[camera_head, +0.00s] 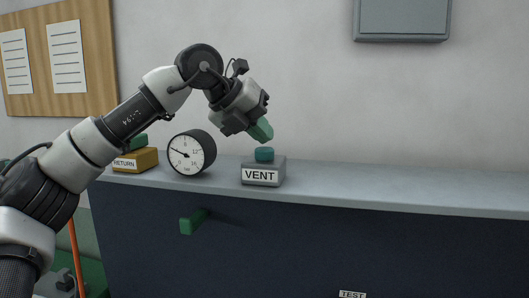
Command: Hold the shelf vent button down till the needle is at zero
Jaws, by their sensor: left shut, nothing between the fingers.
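The grey vent box (262,177) labelled VENT stands on the shelf with a teal button (264,154) on top, which stands up from the box. The round white gauge (191,153) is to its left. Its dark needle points left and slightly up, near the 4 as far as I can tell. My left gripper (262,131) is shut and empty, its green fingertips angled down just above the button. A small gap seems to separate them in the picture. My right gripper is out of view.
A yellow box labelled RETURN (136,162) with a green top stands at the shelf's left, partly behind my left arm. The grey shelf (400,187) is clear to the right. A green handle (193,222) juts from the dark front below. A grey box (402,20) hangs above.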

